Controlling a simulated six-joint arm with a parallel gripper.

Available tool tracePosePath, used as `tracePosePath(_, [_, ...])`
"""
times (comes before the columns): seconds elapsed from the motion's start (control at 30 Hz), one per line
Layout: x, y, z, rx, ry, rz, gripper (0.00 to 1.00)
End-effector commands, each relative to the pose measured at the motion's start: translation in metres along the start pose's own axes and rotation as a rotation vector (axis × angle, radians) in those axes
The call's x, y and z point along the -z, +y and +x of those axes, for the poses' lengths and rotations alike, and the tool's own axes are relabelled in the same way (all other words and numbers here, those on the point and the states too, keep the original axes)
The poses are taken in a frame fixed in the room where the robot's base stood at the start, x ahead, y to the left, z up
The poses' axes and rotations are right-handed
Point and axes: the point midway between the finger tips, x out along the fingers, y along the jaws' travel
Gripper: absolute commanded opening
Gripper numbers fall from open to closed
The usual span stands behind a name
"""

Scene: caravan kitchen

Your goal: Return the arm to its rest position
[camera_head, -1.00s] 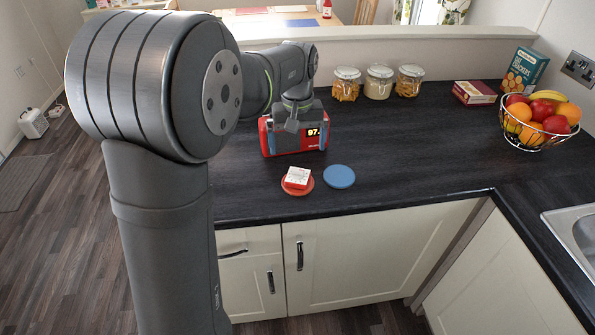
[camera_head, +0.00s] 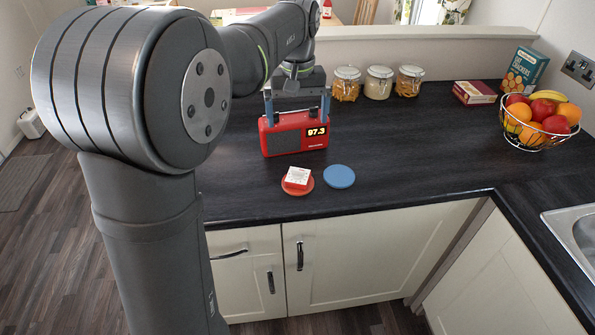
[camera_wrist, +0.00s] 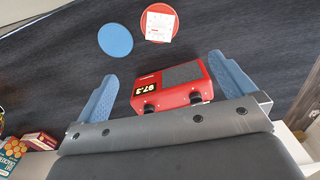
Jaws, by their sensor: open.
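My gripper (camera_head: 297,108) is open above the red radio, with one finger toward each end of it. In the wrist view my gripper (camera_wrist: 168,92) shows two blue fingers spread wide, with the radio between and beyond them. The red radio (camera_head: 296,144) stands upright on the dark counter, its display reading 97.3. It also shows in the wrist view (camera_wrist: 171,101). Nothing is held. My arm reaches over the counter from the left.
Jars (camera_head: 379,83), a cracker box (camera_head: 524,71) and a wire fruit bowl (camera_head: 541,139) stand further right. The counter's middle right is clear.

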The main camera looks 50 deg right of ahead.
Motion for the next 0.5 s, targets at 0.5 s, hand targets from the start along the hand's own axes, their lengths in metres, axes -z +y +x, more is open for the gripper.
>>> tracePosePath(0.5, [0.0, 0.0, -0.017, 0.001, -0.002, 0.0, 1.0])
